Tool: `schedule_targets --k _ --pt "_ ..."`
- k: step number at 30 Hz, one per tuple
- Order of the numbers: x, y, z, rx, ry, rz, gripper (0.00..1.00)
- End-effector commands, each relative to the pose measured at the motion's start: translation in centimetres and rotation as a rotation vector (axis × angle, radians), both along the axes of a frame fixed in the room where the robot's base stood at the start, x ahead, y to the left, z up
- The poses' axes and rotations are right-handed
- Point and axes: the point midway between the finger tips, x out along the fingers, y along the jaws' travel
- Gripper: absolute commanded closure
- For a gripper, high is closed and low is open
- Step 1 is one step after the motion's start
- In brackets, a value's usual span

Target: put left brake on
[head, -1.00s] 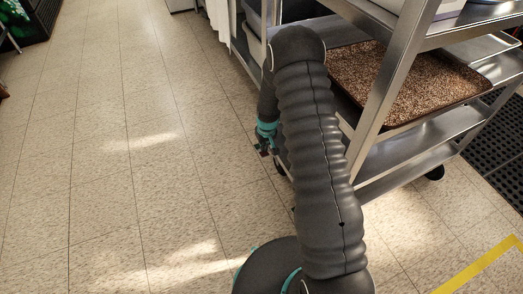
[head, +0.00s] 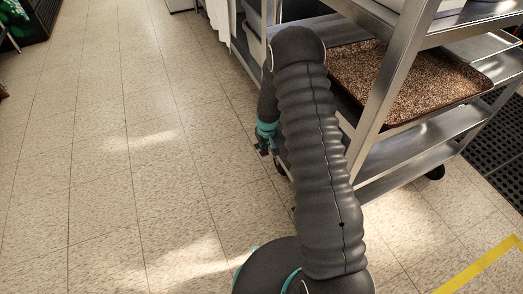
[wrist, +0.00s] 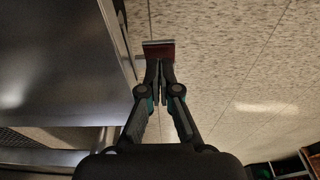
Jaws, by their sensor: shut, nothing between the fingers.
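A small reddish-brown tab with a grey edge (wrist: 158,50), which looks like the brake pedal, shows in the wrist view at the cart's lower edge, above the floor. My gripper (wrist: 160,66) is shut and empty, its fingertips right at the tab's near edge. I cannot tell whether they touch it. In the head view my gripper (head: 264,151) is low beside the near left corner of the steel cart (head: 378,105). A dark caster (head: 281,167) there is mostly hidden by my arm. Whether the brake is on or off cannot be seen.
The cart's shelf holds a brown speckled tray (head: 415,88). A black mat (head: 503,135) and yellow floor tape (head: 480,268) lie to the right. The tiled floor (head: 120,170) on the left is clear.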

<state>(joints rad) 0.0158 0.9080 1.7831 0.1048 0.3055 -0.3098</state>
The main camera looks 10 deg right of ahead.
Motion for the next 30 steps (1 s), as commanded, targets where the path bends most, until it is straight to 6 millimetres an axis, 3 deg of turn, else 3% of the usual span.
schedule_targets --k 30 --pt "0.0 0.0 -1.4 0.000 0.000 0.000 1.00"
